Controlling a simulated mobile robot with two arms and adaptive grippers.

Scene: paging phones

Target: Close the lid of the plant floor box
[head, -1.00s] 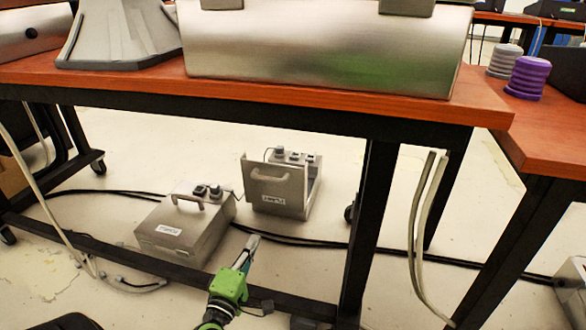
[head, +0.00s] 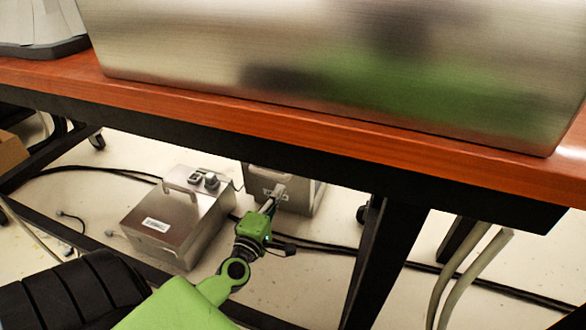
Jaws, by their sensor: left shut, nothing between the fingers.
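Two metal boxes stand on the floor under the table. The left box (head: 182,222) has a flat top with a handle, dark connectors at its back and a white label too small to read; its lid looks shut. The right box (head: 302,192) has a panel (head: 258,180) facing me, seemingly an upright lid; its upper part is hidden by the table frame. I cannot tell which box is the plant floor one. My left gripper (head: 277,192) is shut and empty, in front of the right box's panel; I cannot tell whether it touches. My right gripper is not in view.
The table (head: 300,140) with a large metal case (head: 330,70) hangs over the boxes. A black table leg (head: 385,255) stands right of my arm. Black cables (head: 330,247) cross the floor, and pale hoses (head: 470,270) hang at the right.

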